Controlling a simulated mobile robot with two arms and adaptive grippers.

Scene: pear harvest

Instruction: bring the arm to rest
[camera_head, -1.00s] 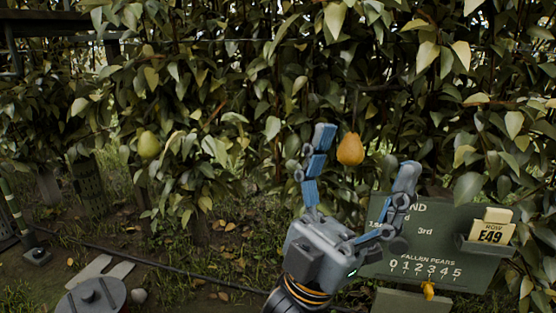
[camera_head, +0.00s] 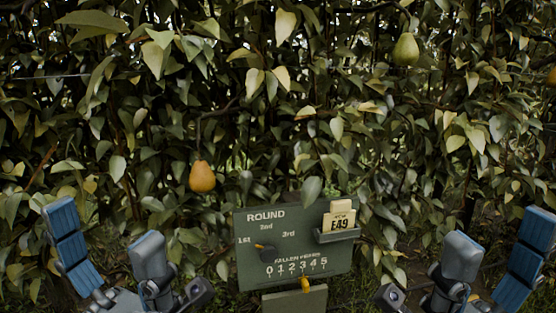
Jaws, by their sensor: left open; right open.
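My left gripper (camera_head: 104,225) is at the lower left of the head view. Its two fingers point up and stand wide apart, with nothing between them. My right gripper (camera_head: 500,228) is at the lower right. Its fingers also point up, apart and empty. The arms behind both grippers are cut off by the bottom edge. A ripe orange-yellow pear (camera_head: 202,176) hangs in the foliage, above and right of my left gripper in the picture. A green pear (camera_head: 406,50) hangs at the upper right, well above my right gripper.
A green scoreboard (camera_head: 291,232) with round and fallen-pears markings stands between the grippers. It carries a small holder with an E49 card (camera_head: 339,222). A dense leafy hedge (camera_head: 300,110) fills the background. Part of another orange fruit (camera_head: 552,76) shows at the right edge.

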